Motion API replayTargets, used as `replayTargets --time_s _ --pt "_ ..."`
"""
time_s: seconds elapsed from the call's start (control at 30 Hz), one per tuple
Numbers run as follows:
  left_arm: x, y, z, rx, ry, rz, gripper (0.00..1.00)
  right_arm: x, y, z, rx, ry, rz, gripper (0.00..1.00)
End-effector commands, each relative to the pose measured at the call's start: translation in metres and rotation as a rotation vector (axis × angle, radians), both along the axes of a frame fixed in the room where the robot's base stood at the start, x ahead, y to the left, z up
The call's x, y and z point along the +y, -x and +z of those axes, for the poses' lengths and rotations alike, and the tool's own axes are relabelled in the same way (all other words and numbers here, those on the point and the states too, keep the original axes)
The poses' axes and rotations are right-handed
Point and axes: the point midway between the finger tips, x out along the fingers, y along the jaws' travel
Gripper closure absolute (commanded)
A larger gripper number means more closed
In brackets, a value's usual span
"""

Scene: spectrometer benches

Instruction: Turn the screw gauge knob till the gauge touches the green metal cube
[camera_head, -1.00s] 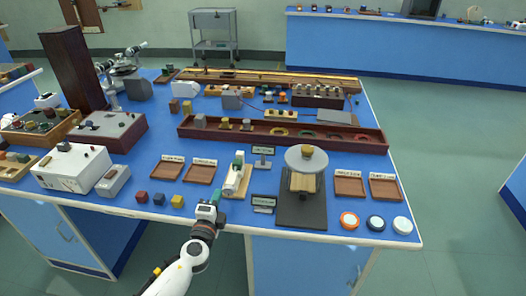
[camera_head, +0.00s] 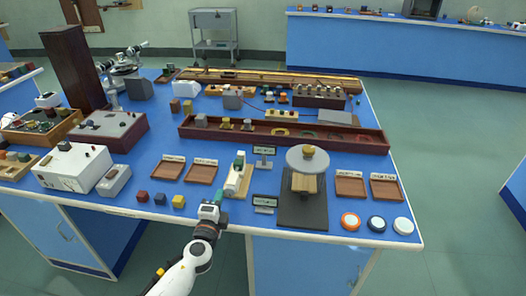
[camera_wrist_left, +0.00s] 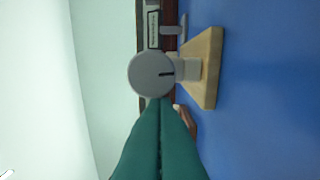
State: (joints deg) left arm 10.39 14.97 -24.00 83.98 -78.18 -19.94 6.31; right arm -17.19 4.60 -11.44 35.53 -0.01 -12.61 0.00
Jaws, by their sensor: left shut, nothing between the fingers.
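The screw gauge (camera_head: 237,182) is a white and grey device on a small wooden base near the front edge of the blue table. The green metal cube (camera_head: 239,162) shows at its far end. In the left wrist view the round grey gauge knob (camera_wrist_left: 152,74) faces me, with a dark line on its face, beside the wooden base (camera_wrist_left: 207,68). My left gripper (camera_head: 219,198) is shut and empty, in front and slightly left of the gauge. Its green fingertips (camera_wrist_left: 161,99) appear just below the knob; I cannot tell whether they touch it. My right gripper is out of view.
Two wooden trays (camera_head: 201,174) lie left of the gauge. Small red, blue and yellow cubes (camera_head: 160,199) sit left of my gripper. A small dark display (camera_head: 265,201) and a dark stand with a round plate (camera_head: 303,218) are to the right.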

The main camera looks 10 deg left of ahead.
Motion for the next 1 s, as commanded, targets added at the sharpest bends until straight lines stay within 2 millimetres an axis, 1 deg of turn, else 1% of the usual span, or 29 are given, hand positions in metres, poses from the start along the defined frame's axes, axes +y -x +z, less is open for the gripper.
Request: replayTargets --time_s 0.03,0.27,0.6,1.0 --pt "-0.007 0.001 0.001 -0.002 0.004 -0.016 1.00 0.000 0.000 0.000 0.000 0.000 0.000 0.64" --pt "-0.008 0.001 0.004 -0.003 0.006 -0.020 1.00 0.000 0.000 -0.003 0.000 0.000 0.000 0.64" --pt "-0.010 0.000 0.015 -0.009 0.006 -0.021 1.00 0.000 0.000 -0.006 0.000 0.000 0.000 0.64" --pt "-0.011 0.000 0.017 -0.009 0.007 -0.022 1.00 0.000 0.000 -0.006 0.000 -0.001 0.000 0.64"
